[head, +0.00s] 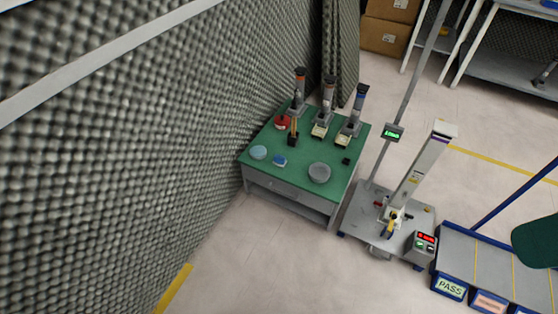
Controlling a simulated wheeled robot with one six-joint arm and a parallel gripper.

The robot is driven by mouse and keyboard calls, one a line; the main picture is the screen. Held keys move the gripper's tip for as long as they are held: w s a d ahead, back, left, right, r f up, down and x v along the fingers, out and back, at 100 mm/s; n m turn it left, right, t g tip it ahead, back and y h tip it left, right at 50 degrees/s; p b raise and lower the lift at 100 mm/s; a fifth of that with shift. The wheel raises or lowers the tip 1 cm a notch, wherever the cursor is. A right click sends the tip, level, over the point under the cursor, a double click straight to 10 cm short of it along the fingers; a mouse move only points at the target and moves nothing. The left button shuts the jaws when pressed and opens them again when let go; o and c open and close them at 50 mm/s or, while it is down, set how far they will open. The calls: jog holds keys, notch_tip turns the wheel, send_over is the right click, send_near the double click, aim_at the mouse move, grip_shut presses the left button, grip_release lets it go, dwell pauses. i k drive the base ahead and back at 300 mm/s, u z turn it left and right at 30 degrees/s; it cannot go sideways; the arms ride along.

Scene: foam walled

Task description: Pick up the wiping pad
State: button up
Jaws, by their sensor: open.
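A green-topped table (300,179) stands against the foam wall. Near its front left edge lies a flat, round, light-blue piece (258,152) that looks like a pad. Just right of it is a smaller blue piece (280,160) with a paler part. Both are small in the picture, and I cannot tell for sure which is the wiping pad. Nothing covers either one. My gripper does not show in the head view.
A round grey item (319,173) sits near the table's front right. Several upright devices (328,95) line its back. A grey platform with a column (418,165) stands close on the right, beside blue-edged lanes (475,262). The floor (245,255) in front is clear.

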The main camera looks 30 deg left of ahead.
aim_at(280, 160)
jog(key=u, duration=1.85)
jog(key=i, duration=1.5)
jog(key=z, duration=0.95)
jog(key=i, duration=0.2)
jog(key=z, duration=0.3)
